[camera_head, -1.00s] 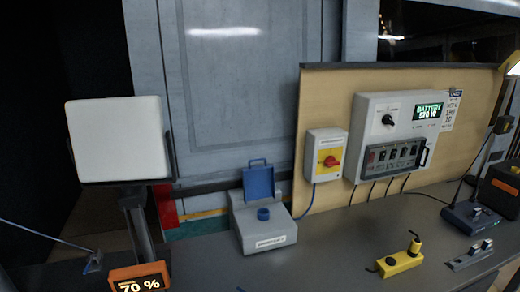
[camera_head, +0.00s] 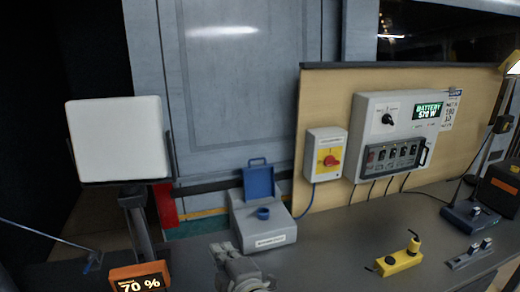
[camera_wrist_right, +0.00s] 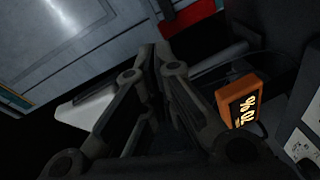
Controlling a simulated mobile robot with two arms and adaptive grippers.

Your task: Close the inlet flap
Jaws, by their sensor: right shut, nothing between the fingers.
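The inlet flap (camera_head: 259,183) is a blue lid standing upright, open, at the back of a grey inlet box (camera_head: 250,232). A round blue socket (camera_head: 263,213) shows on top of the box in front of the flap. My right gripper (camera_head: 222,250) has its tip just in front of the box, low in the head view, apart from the flap. In the right wrist view its fingers (camera_wrist_right: 155,55) are together with nothing between them. The flap cannot be made out in the wrist view. My left gripper is not in view.
An orange 70 % display (camera_head: 139,279) stands at the front left, below a white panel (camera_head: 118,139). A yellow device (camera_head: 400,262) lies on the grey counter (camera_head: 335,245).

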